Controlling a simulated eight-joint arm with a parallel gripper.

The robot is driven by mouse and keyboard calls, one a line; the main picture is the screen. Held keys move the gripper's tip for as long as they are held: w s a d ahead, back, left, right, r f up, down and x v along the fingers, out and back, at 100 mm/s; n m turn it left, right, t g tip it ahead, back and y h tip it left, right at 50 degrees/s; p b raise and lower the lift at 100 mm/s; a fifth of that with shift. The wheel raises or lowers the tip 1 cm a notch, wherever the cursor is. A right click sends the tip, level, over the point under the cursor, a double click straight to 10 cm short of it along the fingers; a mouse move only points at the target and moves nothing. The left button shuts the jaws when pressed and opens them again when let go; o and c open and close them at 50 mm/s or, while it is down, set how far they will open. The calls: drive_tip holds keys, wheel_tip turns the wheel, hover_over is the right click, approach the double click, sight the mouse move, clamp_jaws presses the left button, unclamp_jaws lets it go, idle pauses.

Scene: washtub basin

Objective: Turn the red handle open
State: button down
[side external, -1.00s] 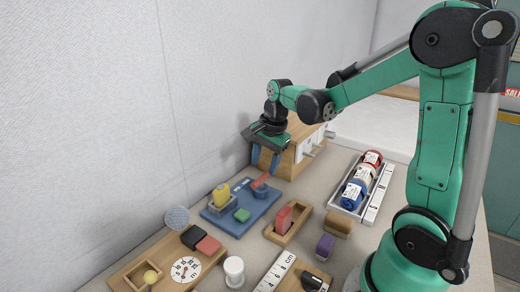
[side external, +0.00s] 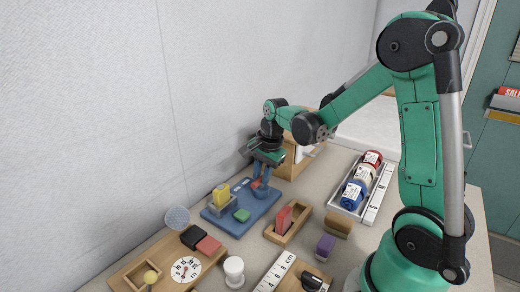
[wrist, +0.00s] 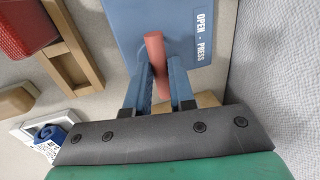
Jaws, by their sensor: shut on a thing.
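In the side external view my gripper (side external: 262,180) is down at the far right end of the blue panel (side external: 238,210). There the fingers largely hide the handle (side external: 256,184) and its mount.
A yellow block (side external: 221,194) and a green block (side external: 242,215) are on the same panel. A wooden box (side external: 290,165) stands close behind my gripper, near the wall. A wooden tray (side external: 288,226) with a red block and a tray of cans (side external: 345,205) lie to the right.

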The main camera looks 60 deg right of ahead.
drive_tip(key=shift+n, duration=0.4)
drive_tip(key=n, duration=0.3)
drive_tip(key=shift+d+n+y, duration=0.1)
drive_tip(key=shift+n+y, duration=0.3)
drive_tip(key=n, duration=0.4)
drive_tip(key=shift+d+n+g+y, duration=0.1)
drive_tip(key=shift+n+g+y, duration=0.2)
drive_tip(key=shift+y, duration=0.1)
drive_tip(key=n, duration=0.4)
drive_tip(key=shift+n+g, duration=0.3)
drive_tip(key=shift+g, duration=0.1)
drive_tip(key=n, duration=0.4)
drive_tip(key=shift+w+d+g+y, duration=0.1)
drive_tip(key=shift+g+y, duration=0.2)
drive_tip(key=shift+g, duration=0.1)
drive_tip(key=c, duration=0.7)
unclamp_jaws()
drive_tip(key=shift+c, duration=0.2)
